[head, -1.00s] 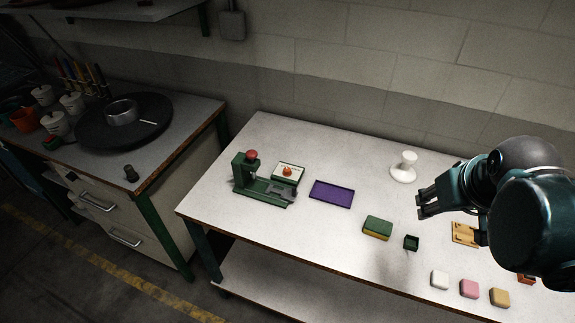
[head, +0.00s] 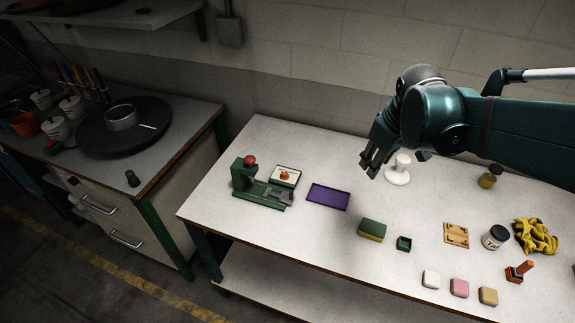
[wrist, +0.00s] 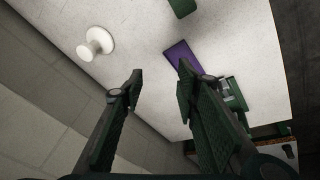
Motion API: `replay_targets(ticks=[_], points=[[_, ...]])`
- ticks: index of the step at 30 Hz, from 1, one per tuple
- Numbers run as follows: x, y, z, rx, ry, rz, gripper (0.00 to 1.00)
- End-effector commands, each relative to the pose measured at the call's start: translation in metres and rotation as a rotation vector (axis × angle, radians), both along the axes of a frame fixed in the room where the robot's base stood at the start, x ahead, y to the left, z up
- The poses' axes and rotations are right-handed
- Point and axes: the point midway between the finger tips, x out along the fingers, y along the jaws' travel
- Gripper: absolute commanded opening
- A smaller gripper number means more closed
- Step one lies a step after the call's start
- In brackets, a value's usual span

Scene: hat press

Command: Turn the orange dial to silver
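The orange dial (head: 284,176) sits on a small pale square plate (head: 277,183) with a dark edge, just right of the green press (head: 262,194) on the white table. At this size I cannot read which mark the dial points to. My gripper (head: 369,168) is in the air above the table, right of the dial and near the white stand. In the wrist view my gripper (wrist: 160,72) has its two fingers apart with nothing between them. The green press (wrist: 232,95) shows partly behind the right finger there; the dial cannot be made out.
A purple tray (head: 328,197) lies between the press and my gripper. A white stand (head: 398,176) is close to my gripper. A green-yellow sponge (head: 372,230), a small green box (head: 404,243) and several other items lie to the right. The table's front left is clear.

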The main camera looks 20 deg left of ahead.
Motion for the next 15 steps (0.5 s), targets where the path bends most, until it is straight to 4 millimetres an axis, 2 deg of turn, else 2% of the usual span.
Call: replay_targets(ticks=[6, 15], points=[[0.023, 0.039, -0.006, -0.036, 0.029, 0.115, 0.31], [0.046, 0.093, -0.023, -0.082, 0.067, 0.274, 0.31]])
